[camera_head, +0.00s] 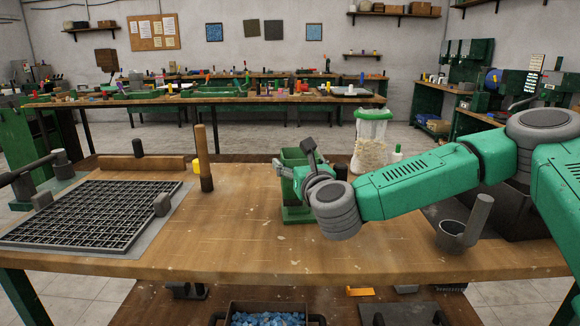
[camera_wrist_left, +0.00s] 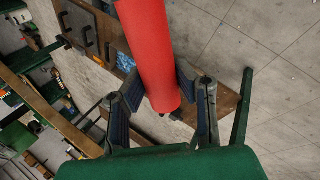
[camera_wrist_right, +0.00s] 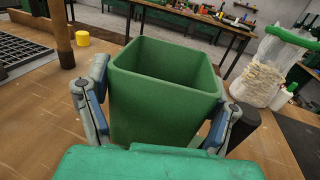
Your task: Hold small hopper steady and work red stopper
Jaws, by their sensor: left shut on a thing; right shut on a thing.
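The small green hopper (camera_head: 297,157) stands upright near the middle of the bench, partly hidden behind my right wrist. In the right wrist view the hopper (camera_wrist_right: 150,105) is a square, open-topped box; the visible inner walls are bare and its bottom is hidden. My right gripper (camera_wrist_right: 163,100) is shut on it, one finger on each side. The red stopper (camera_wrist_left: 152,45) is a long red cylinder in the left wrist view. My left gripper (camera_wrist_left: 158,92) is shut around its lower end, away from the hopper. The left gripper is outside the head view.
A black grid (camera_head: 90,215) lies on the left of the bench (camera_head: 230,245). A wooden post (camera_head: 204,160) stands left of the hopper. The front middle is clear.

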